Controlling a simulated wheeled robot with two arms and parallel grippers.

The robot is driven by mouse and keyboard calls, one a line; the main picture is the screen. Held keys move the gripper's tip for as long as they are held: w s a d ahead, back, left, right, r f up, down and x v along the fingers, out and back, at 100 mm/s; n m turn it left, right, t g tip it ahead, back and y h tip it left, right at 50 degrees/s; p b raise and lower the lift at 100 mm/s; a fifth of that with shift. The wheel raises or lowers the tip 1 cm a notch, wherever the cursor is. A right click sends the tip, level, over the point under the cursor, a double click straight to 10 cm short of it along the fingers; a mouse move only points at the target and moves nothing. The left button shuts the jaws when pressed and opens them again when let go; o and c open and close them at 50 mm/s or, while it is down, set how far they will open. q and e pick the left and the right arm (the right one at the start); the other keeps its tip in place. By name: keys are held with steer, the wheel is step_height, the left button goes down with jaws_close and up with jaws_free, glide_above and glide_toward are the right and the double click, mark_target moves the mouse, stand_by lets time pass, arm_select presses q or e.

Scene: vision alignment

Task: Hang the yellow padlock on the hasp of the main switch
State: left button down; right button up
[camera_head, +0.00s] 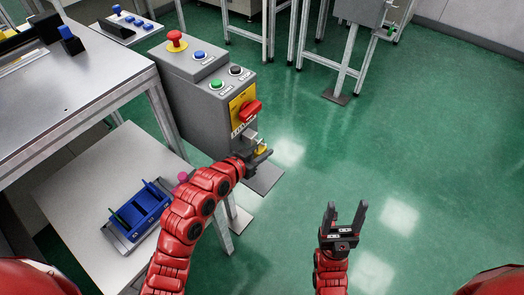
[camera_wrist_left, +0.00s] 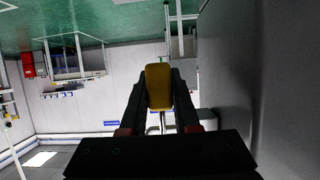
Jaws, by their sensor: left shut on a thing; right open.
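My left gripper (camera_head: 258,158) is shut on the yellow padlock (camera_head: 262,149), just below the main switch on the front of the grey control box. The padlock body (camera_wrist_left: 159,87) stands between the two fingers in the left wrist view. A metal shackle part shows below it there. The main switch (camera_head: 248,111) has a red handle on a yellow plate. The hasp (camera_head: 247,137) seems to be the small metal part under the plate, close to the padlock. I cannot tell whether the shackle touches it. My right gripper (camera_head: 343,218) is open and empty over the green floor.
The grey control box (camera_head: 190,105) carries a red emergency button (camera_head: 176,40) and blue, green and black buttons. A low table (camera_head: 85,220) with a blue tray (camera_head: 146,210) stands at left. The floor (camera_head: 430,150) at right is clear.

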arm_select(q)
steer(key=c, duration=0.6)
jaws_free()
